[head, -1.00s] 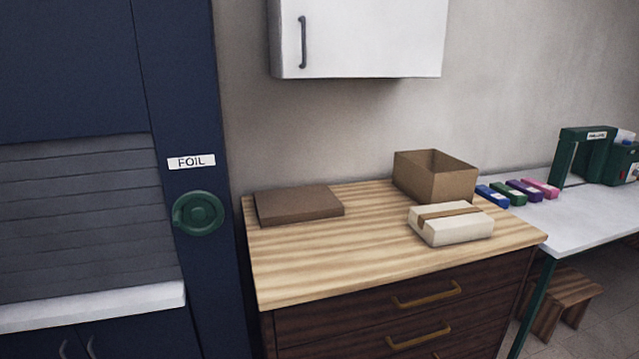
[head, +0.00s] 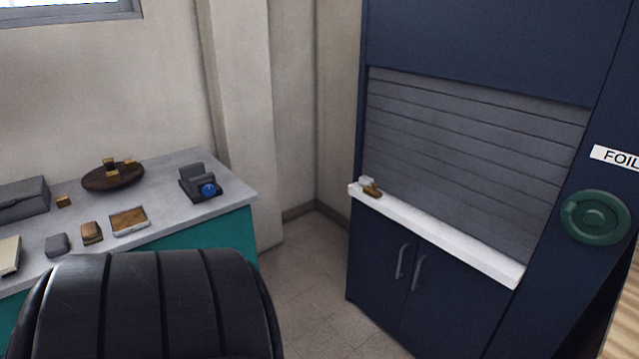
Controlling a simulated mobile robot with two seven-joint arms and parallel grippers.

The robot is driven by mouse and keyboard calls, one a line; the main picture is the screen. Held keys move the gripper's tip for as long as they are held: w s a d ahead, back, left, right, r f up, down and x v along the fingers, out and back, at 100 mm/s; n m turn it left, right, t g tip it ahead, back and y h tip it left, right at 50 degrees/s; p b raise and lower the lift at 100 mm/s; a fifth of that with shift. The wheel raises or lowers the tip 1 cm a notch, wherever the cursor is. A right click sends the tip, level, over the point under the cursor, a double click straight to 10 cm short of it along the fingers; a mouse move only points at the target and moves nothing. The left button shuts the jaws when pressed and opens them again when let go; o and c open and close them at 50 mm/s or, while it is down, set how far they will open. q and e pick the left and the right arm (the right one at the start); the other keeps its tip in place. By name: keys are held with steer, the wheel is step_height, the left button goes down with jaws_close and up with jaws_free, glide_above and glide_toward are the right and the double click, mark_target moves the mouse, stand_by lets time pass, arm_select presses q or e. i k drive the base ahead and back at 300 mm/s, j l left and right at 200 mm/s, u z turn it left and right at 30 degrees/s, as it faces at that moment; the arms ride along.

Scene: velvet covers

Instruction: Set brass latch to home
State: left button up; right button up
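A small brass piece (head: 372,190) with a pale block beside it sits at the left end of the white ledge (head: 450,238) of the dark blue cabinet. It may be the brass latch, but it is too small to tell its setting or any home mark. The grey slatted shutter (head: 470,150) above the ledge is down. A green round dial (head: 596,217) is on the cabinet's right post, under a FOIL label (head: 617,157). Neither of my grippers is in view.
A grey-topped teal counter (head: 190,208) at left holds a round brown tray (head: 112,178) with brass pieces, a dark device with a blue knob (head: 208,190) and several small items. A large black ribbed shape (head: 150,305) fills the lower left foreground. Floor shows between counter and cabinet.

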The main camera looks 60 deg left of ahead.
mark_target(373, 192)
steer(key=u, duration=1.6)
steer(key=i+l+z, duration=0.15)
steer(key=i, duration=0.35)
steer(key=i+l+z, duration=0.15)
steer(key=i, duration=0.35)
steer(key=i+l+z, duration=0.15)
steer(key=i, duration=0.4)
